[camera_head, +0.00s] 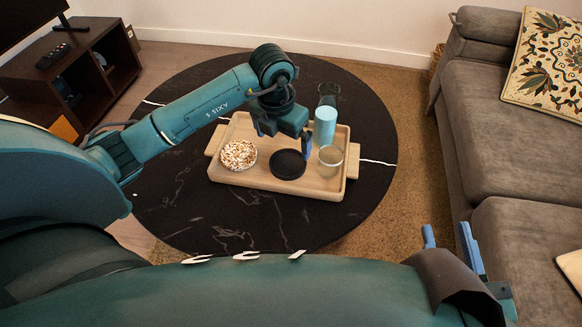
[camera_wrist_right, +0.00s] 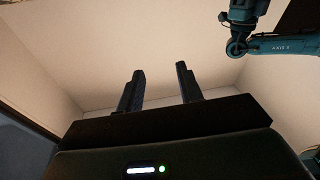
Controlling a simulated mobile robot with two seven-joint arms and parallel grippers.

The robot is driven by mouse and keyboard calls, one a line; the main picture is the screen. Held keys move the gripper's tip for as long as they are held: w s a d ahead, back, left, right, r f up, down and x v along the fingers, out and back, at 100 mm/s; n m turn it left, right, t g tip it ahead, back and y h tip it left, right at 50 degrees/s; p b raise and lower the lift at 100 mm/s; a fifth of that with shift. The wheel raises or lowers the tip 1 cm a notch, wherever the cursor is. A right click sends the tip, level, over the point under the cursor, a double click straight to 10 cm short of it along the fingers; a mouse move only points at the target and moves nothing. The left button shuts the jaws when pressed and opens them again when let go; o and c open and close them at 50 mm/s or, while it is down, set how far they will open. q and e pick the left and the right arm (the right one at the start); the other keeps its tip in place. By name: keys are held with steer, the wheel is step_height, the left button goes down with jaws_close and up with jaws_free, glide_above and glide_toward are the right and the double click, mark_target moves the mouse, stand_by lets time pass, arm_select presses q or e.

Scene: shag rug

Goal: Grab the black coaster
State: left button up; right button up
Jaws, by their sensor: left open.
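The black coaster (camera_head: 288,165) is a round dark disc lying in the wooden tray (camera_head: 232,184), near its front middle. My left gripper (camera_head: 284,146) points down just above the coaster's far side, with one finger showing near its right edge. It is open, and nothing shows between its fingers; I cannot tell whether a finger touches the coaster. My right gripper (camera_head: 446,238) is at the lower right of the head view, away from the tray. In the right wrist view its two fingers (camera_wrist_right: 159,92) stand apart and empty, facing a wall.
In the tray, a speckled bowl (camera_head: 239,155) stands left of the coaster; a light blue cup (camera_head: 325,126) and a clear glass (camera_head: 330,156) stand to its right. Another dark glass (camera_head: 329,95) stands behind. The tray rests on a round black table (camera_head: 180,205). A grey sofa (camera_head: 480,110) is at right.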

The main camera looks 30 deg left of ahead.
mark_target(288, 165)
arm_select(q)
steer(key=f, duration=0.3)
steer(key=shift+w+f+b, duration=0.2)
steer(key=shift+b, duration=0.15)
steer(key=f+b, duration=0.1)
steer(key=f, duration=0.1)
steer(key=w+f+b, duration=0.1)
steer(key=f, duration=0.1)
steer(key=shift+d+f, duration=0.15)
steer(key=shift+f, duration=0.2)
steer(key=shift+f+b, duration=0.3)
steer(key=shift+b, duration=0.05)
steer(key=shift+r, duration=0.1)
steer(key=c, duration=0.9)
arm_select(e)
steer(key=shift+w+a+f+m+y, duration=0.2)
steer(key=shift+a+m+y, duration=0.1)
steer(key=shift+a+m, duration=0.1)
steer(key=shift+d, duration=0.1)
